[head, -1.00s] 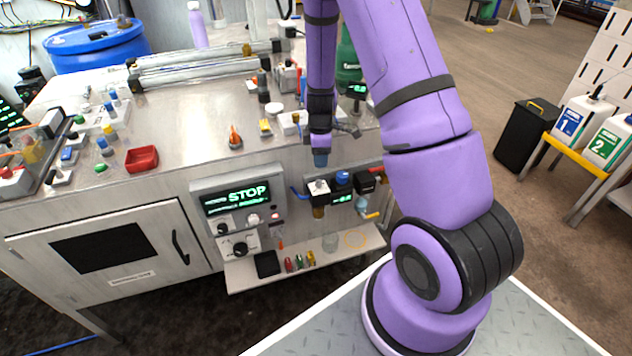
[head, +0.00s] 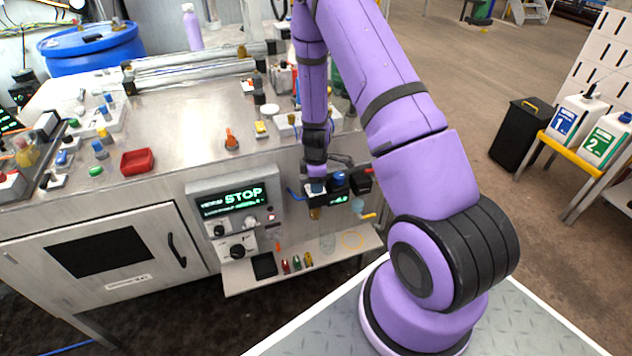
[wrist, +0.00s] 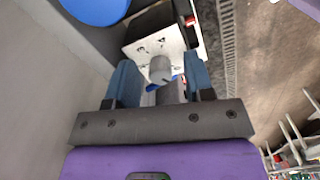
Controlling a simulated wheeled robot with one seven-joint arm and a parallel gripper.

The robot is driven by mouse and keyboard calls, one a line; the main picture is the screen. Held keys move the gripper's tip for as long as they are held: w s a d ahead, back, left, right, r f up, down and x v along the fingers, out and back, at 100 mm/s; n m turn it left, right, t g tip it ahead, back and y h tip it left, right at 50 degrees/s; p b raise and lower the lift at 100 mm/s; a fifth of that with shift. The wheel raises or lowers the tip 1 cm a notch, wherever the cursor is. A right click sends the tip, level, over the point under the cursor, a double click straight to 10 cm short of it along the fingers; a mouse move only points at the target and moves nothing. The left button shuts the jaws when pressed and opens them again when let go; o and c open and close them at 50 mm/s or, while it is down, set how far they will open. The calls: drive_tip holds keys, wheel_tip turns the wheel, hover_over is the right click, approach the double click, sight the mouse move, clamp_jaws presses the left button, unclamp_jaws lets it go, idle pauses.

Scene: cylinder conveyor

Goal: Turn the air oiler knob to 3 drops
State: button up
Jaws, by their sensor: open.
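The air oiler is the unit with an amber bowl (head: 314,213) on the front of the bench, and my gripper hides its top in the head view. In the wrist view its small grey knob (wrist: 160,70) stands on a white plate (wrist: 157,45) with dark marks too small to read. My gripper (head: 316,186) points down at the top of the oiler. It is open in the wrist view (wrist: 160,64), with one blue finger on each side of the knob. A gap shows beside the knob; I cannot tell how deep the fingers reach.
A blue regulator knob (head: 338,179) is close to the right of my gripper and also shows in the wrist view (wrist: 98,8). A control box (head: 238,203) reading STOP is to the left. A shelf (head: 290,280) with small parts lies below.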

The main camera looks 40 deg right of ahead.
drive_tip(key=shift+c, duration=0.5)
clamp_jaws()
